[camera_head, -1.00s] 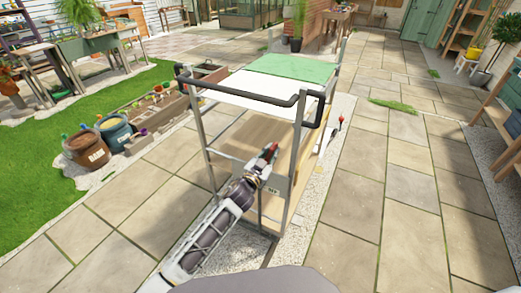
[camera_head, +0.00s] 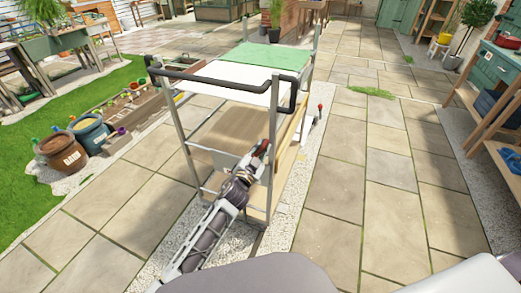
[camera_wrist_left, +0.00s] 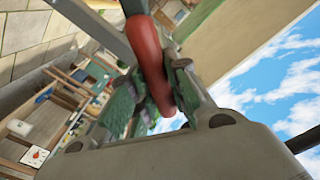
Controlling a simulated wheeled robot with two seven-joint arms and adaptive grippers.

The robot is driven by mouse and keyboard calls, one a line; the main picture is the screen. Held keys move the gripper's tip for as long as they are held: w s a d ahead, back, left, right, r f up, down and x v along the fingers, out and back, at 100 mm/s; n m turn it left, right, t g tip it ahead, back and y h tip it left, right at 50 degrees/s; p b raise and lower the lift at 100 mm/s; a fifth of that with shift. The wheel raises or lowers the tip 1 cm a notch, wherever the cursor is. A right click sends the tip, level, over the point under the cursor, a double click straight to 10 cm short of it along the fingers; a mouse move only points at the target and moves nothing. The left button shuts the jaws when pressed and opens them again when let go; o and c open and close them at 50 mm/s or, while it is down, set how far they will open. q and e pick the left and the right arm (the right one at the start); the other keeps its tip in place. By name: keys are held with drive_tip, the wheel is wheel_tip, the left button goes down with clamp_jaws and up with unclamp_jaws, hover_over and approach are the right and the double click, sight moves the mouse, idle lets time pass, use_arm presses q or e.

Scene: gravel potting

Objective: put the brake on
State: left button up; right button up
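A wheeled cart (camera_head: 180,108) with a dark push handle (camera_head: 222,82) stands in front of me in the head view. A red lever handle (camera_head: 260,149) shows at its near right corner. My left gripper (camera_head: 256,158) is at that handle, low beside the cart's frame. In the left wrist view the red handle (camera_wrist_left: 150,58) runs between the two fingers (camera_wrist_left: 160,95), with finger pads close on both sides; they look closed around it. The lever's lower end is hidden by my gripper in the head view. My right gripper is not in view.
A green mat (camera_head: 268,56) lies on the cart's white top. Another red-tipped lever (camera_head: 320,107) stands at its right side. Barrels (camera_head: 62,151) and a wooden planter (camera_head: 130,108) are to the left. Open paving (camera_head: 350,180) lies right, with a workbench (camera_head: 490,110) beyond.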

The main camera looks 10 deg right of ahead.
use_arm(q)
drive_tip(key=o, duration=0.5)
drive_tip(key=shift+s+d+f, duration=0.1)
drive_tip(key=shift+d+f, duration=0.05)
drive_tip(key=shift+c, duration=0.2)
drive_tip(key=shift+s, duration=0.1)
drive_tip(key=shift+v, duration=3.7)
